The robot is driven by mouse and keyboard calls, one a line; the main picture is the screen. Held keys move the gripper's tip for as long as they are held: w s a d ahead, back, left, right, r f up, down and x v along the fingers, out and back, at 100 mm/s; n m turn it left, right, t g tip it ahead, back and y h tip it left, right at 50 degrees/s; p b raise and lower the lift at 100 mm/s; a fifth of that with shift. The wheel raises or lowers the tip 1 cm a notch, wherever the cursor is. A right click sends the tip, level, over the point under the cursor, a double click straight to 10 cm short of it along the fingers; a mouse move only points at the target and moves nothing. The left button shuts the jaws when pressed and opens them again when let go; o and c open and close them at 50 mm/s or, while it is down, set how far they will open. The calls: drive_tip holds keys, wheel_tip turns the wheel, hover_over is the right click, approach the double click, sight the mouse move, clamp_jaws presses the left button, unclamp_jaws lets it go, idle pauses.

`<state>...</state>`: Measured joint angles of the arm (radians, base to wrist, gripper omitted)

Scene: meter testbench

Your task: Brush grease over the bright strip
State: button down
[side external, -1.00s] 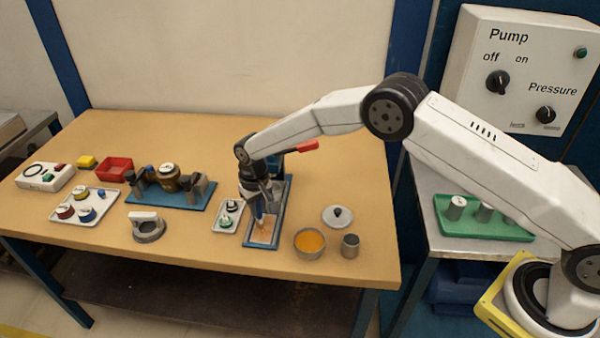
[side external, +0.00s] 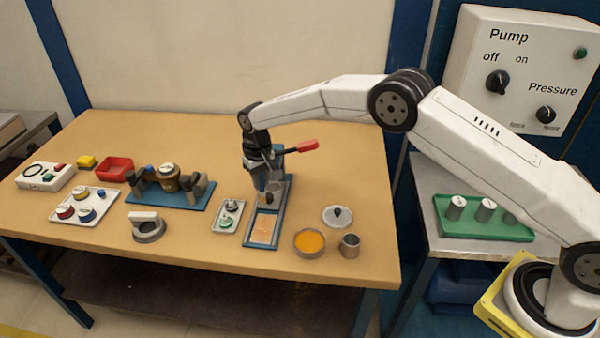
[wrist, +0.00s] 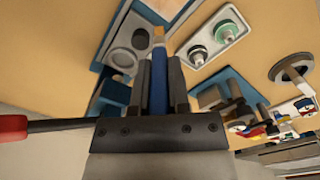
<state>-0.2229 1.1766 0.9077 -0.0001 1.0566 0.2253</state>
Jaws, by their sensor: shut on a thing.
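My gripper (side external: 264,184) is shut on a brush, whose blue handle (wrist: 158,88) stands between the fingers in the wrist view. Its tan bristle tip points away from the wrist. In the side view the brush is mostly hidden by the fingers. The bright strip (side external: 263,230) lies in the front part of a blue fixture (side external: 247,244) and looks pale orange-brown. I cannot tell how much of it carries grease. My gripper is over the fixture, behind the strip, near a grey cylinder (side external: 274,190). An open pot of orange grease (side external: 310,242) stands right of the strip.
A grey cup (side external: 350,246) and a knobbed lid (side external: 337,215) are near the pot. A small tray (side external: 229,216) with green-based parts is close on the left. Bare table lies further right and behind.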

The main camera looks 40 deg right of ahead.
drive_tip(key=shift+r, duration=1.65)
drive_tip(key=shift+s+a, duration=0.1)
drive_tip(key=shift+a, duration=0.05)
drive_tip(key=s+a, duration=0.5)
drive_tip(key=s, duration=0.3)
drive_tip(key=shift+s+a, duration=0.15)
drive_tip(key=shift+a, duration=0.15)
drive_tip(key=shift+f, duration=0.15)
